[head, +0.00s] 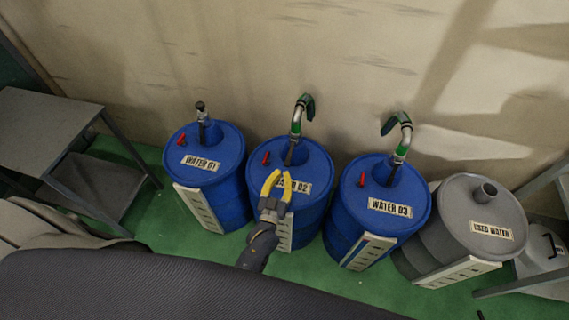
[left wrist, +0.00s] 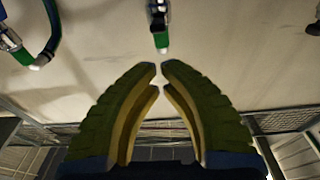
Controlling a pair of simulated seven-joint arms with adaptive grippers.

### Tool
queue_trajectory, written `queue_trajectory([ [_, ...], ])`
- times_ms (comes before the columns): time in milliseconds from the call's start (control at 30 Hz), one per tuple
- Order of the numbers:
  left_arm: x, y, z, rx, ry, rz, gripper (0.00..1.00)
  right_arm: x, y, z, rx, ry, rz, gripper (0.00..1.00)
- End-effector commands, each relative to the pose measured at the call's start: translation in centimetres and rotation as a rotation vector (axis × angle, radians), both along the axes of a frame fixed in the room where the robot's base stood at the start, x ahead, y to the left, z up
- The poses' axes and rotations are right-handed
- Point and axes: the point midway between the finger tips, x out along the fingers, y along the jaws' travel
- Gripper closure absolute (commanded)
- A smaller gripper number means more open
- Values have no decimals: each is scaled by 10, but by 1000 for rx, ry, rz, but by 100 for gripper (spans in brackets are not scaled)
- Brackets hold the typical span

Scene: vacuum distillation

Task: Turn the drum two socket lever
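The blue drum labelled WATER 02 (head: 312,215) stands in the middle of the row in the head view. A curved pipe with a metal and green socket (head: 296,125) rises from its top, and a small red part (head: 266,158) sits beside it. I cannot make out clearly which part is the lever. My left gripper (head: 279,174), with yellow fingers, is in front of the drum's label and partly covers it. Its fingers are slightly apart with nothing between them. In the left wrist view, a metal socket with a green band (left wrist: 161,30) appears beyond the fingertips. My right gripper is not seen.
Blue drums WATER 01 (head: 205,175) and WATER 03 (head: 385,210) stand on either side. A grey USED WATER drum (head: 470,215) is at right. A metal table (head: 40,125) is at left, and a wall (head: 380,60) is behind. Green floor shows between.

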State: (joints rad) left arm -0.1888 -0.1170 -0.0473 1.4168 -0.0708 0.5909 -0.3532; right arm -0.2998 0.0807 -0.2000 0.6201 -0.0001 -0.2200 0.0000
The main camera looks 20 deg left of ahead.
Motion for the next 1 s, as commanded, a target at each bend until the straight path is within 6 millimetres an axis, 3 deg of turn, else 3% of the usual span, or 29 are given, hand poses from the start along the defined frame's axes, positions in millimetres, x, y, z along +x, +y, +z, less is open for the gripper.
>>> queue_trajectory([
  [233, -22, -1, -14, 0, 1, 0, 100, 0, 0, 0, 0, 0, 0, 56],
  [267, -24, -1, -15, 0, 1, -1, 95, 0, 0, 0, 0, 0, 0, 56],
  [300, -26, -1, -17, 0, 2, -1, 100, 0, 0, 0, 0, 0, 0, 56],
  [400, -37, -3, -23, -5, 14, 2, 100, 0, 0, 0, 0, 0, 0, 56],
  [567, -46, 2, 3, -41, 9, 33, 100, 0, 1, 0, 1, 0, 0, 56],
  [800, -43, 6, 44, -50, 91, 42, 100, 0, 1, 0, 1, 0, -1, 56],
  [1000, -37, 3, 55, -29, 152, 14, 100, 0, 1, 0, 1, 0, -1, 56],
])
